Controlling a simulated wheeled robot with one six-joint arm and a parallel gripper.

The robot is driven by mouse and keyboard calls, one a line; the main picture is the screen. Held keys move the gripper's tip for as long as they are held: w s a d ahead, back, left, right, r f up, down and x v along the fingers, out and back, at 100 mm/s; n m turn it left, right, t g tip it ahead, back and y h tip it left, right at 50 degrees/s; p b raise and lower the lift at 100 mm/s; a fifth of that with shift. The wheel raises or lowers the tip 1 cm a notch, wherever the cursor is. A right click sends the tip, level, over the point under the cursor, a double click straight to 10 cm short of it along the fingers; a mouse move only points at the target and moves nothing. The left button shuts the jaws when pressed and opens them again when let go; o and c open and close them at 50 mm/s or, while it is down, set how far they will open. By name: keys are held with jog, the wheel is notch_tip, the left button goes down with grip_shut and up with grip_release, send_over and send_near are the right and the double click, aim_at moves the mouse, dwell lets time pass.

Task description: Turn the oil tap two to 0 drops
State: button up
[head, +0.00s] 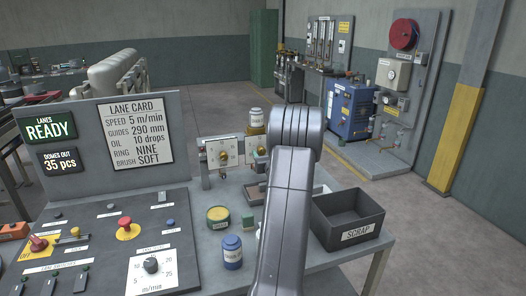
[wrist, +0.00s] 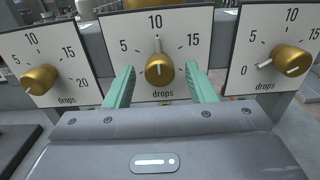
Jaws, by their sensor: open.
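In the wrist view, three white dials with brass knobs stand in a row. My gripper (wrist: 157,80) is open, its green fingers on either side of the middle knob (wrist: 159,69). I cannot tell whether they touch it. The middle knob's white mark points up towards 10. No tap numbers are readable. In the head view, part of the oil tap row (head: 222,153) shows left of my arm, which hides my gripper.
The lane card (head: 135,134) reads oil 10 drops. A black scrap bin (head: 347,215) stands right of my arm. A blue jar (head: 232,252), a yellow-topped tin (head: 218,216) and a control panel with a red button (head: 128,230) are to the left.

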jog(key=shift+w+a, duration=0.15)
jog(key=shift+w, duration=0.2)
jog(key=shift+c, duration=0.2)
jog(key=c, duration=0.9)
jog(key=shift+f+n+b, duration=0.15)
jog(key=shift+n+b, duration=0.15)
jog(key=shift+b, duration=0.45)
